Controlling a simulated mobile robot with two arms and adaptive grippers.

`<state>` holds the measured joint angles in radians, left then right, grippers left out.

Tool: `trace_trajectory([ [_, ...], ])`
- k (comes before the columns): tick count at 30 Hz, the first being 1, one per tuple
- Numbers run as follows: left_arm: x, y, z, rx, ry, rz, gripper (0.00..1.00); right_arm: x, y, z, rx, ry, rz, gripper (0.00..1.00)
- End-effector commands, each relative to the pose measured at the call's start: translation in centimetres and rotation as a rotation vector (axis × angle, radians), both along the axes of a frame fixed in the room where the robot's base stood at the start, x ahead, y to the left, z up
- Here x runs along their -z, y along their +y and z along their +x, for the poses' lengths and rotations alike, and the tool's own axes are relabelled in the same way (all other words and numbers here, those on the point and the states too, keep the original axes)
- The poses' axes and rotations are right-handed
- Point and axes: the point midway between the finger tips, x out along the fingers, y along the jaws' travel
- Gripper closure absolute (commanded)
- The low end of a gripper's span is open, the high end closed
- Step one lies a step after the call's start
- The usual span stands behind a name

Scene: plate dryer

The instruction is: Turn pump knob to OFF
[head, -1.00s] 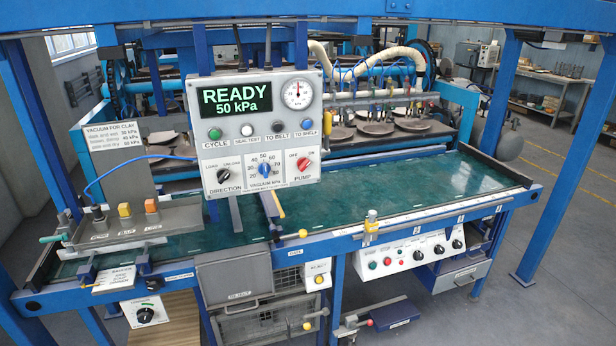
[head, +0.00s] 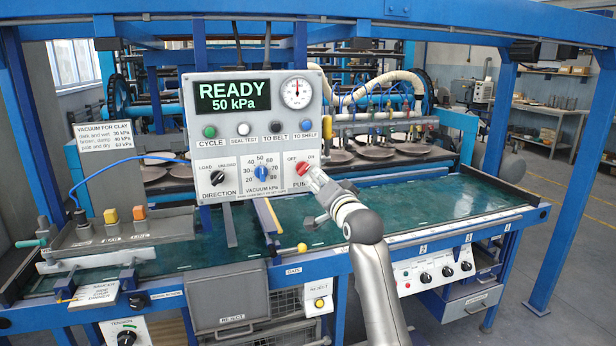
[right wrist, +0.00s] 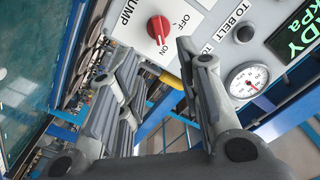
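The red pump knob (head: 302,169) is on the lower right of the grey control panel (head: 210,130), between the OFF and ON labels. In the right wrist view the knob (right wrist: 158,29) has its white mark toward ON. My right gripper (head: 318,183) is just in front of the panel, at the knob's lower right, and covers part of the PUMP label. In the right wrist view its two fingers (right wrist: 157,52) are spread apart and empty, with the knob beyond and between their tips. They look apart from the knob. My left gripper is not in view.
The blue vacuum knob (head: 262,172) and black direction knob (head: 217,178) are left of the pump knob. Buttons and a round gauge (head: 297,93) are above it. The screen reads READY, 50 kPa. A green belt (head: 440,200) lies below and behind the panel.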

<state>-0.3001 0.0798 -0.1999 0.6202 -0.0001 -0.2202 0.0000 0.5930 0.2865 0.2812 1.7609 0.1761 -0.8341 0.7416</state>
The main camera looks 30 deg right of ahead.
Motion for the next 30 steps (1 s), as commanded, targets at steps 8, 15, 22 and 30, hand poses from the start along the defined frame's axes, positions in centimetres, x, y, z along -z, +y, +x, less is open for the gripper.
trace_trajectory([
  [8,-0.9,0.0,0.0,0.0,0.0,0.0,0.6,-0.1,-0.9,3.6,-0.001,0.004,0.0,0.67],
  [15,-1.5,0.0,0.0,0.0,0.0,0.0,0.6,-0.1,-1.8,6.7,-0.001,0.004,-0.002,0.67],
  [22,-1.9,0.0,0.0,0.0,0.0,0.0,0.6,0.0,-2.3,8.9,-0.001,0.004,-0.003,0.67],
  [30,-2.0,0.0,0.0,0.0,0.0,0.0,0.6,0.1,-2.6,9.8,-0.001,0.004,-0.003,0.67],
])
